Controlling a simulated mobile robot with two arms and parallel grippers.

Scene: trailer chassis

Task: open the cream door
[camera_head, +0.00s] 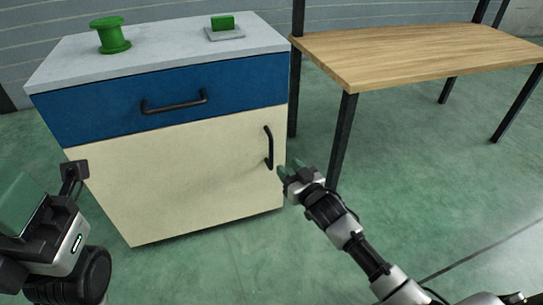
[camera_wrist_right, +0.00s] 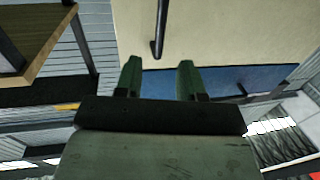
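The cream door (camera_head: 180,175) is the large lower front of the cabinet and looks closed. Its black vertical bar handle (camera_head: 268,148) is near the door's right edge. My right gripper (camera_head: 290,168) is just below and right of this handle, with its green fingers apart. In the right wrist view the open fingers (camera_wrist_right: 158,78) are empty, and the handle (camera_wrist_right: 161,28) shows beyond them, roughly in line with the gap. Whether they touch the handle is not clear. My left gripper (camera_head: 45,185) is at the lower left, partly cut off; its opening is unclear.
A blue drawer (camera_head: 110,103) with a black handle (camera_head: 175,102) is above the door. On the grey top (camera_head: 160,45) are a green spool (camera_head: 112,38) and a green block (camera_head: 222,22) on a grey plate. A wooden table (camera_head: 420,52) stands right. Floor in front is clear.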

